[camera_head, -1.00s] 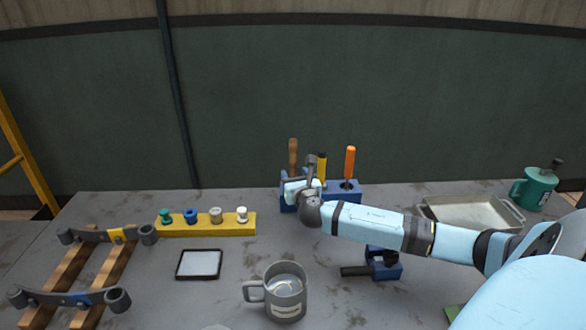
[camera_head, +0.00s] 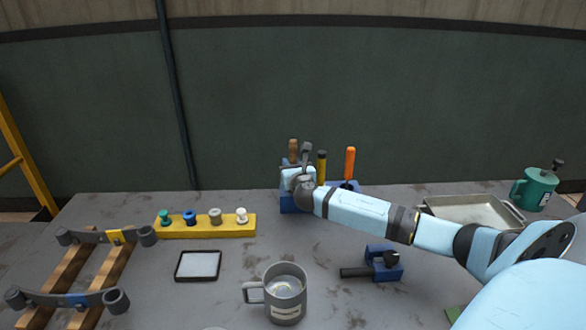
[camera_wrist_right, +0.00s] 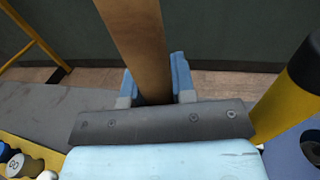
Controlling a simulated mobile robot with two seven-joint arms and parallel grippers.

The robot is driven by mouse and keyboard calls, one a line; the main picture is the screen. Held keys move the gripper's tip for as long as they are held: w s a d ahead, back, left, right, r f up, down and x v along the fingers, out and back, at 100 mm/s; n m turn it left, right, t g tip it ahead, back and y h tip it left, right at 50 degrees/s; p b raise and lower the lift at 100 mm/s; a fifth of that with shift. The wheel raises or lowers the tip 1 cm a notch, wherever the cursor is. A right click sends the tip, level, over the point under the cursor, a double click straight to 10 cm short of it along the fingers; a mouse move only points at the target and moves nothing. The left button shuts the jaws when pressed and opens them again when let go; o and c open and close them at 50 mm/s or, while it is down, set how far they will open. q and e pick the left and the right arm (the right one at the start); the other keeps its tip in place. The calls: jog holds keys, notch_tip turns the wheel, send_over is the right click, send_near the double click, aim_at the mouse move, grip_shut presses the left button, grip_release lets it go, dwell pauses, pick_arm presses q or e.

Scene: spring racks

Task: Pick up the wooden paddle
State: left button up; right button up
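The wooden paddle (camera_head: 293,147) stands upright at the left end of the blue tool holder (camera_head: 347,188), at the back of the table. Its brown handle (camera_wrist_right: 137,45) rises large in the right wrist view. My right gripper (camera_wrist_right: 155,88) is at the handle, with one light-blue finger on each side, very close to the wood. Whether the fingers press on it cannot be told. In the head view my right wrist hides the lower paddle and part of the holder. My left gripper is not in view.
A yellow-handled tool (camera_head: 321,168) and an orange-handled tool (camera_head: 350,162) stand right of the paddle. A yellow rack (camera_head: 205,230) with several spools lies to the left. A grey mug (camera_head: 286,295) and a blue block with a dark handle (camera_head: 383,263) are in front.

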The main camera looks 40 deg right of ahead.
grip_shut()
notch_tip(320, 180, up, 20)
jog(key=p, duration=0.3)
jog(key=shift+p, duration=0.35)
jog(key=shift+a, duration=0.1)
